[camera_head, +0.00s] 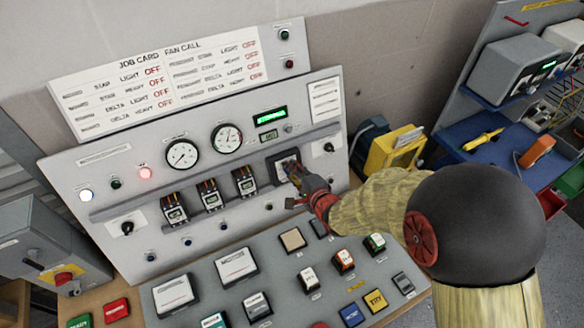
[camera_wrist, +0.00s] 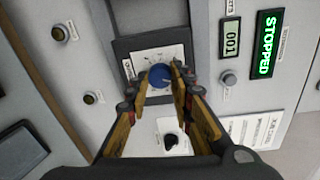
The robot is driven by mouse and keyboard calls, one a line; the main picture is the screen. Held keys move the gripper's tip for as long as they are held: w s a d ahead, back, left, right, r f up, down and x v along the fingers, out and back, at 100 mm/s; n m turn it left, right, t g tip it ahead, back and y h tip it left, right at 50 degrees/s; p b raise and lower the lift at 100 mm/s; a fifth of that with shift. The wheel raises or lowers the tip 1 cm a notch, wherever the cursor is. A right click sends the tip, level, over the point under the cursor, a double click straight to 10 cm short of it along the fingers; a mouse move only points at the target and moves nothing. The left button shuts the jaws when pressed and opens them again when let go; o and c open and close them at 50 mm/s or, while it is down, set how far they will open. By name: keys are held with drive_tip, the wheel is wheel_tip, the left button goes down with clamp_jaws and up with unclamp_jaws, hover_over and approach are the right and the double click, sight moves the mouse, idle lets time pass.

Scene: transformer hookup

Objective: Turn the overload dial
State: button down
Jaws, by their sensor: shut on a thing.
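The overload dial is a round blue knob (camera_wrist: 160,76) with a light pointer mark, on a white scale plate set in a dark square frame (camera_wrist: 122,50). In the wrist view my gripper (camera_wrist: 161,78) has one finger on each side of the knob, closed on it. In the head view my gripper (camera_head: 296,178) reaches the dark-framed dial unit (camera_head: 272,168) at the right of the upright panel. There the gripper hides most of the knob.
Three wired relays, one of them the rightmost relay (camera_head: 245,182), sit left of the dial. A green display (camera_head: 270,115) is above it, reading STOPPED in the wrist view. A black rotary switch (camera_head: 329,147) is to the right. A sloped desk of buttons (camera_head: 235,265) lies below.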

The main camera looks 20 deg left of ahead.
drive_tip(key=shift+d+m+p, duration=0.1)
drive_tip(key=shift+m+p, duration=1)
drive_tip(key=shift+m, duration=0.8)
drive_tip(key=shift+f, duration=0.1)
drive_tip(key=c, duration=1.7)
unclamp_jaws()
drive_tip(key=shift+o, duration=0.7)
drive_tip(key=v, duration=1.2)
drive_tip(key=shift+w+d, duration=0.1)
drive_tip(key=shift+w, duration=0.1)
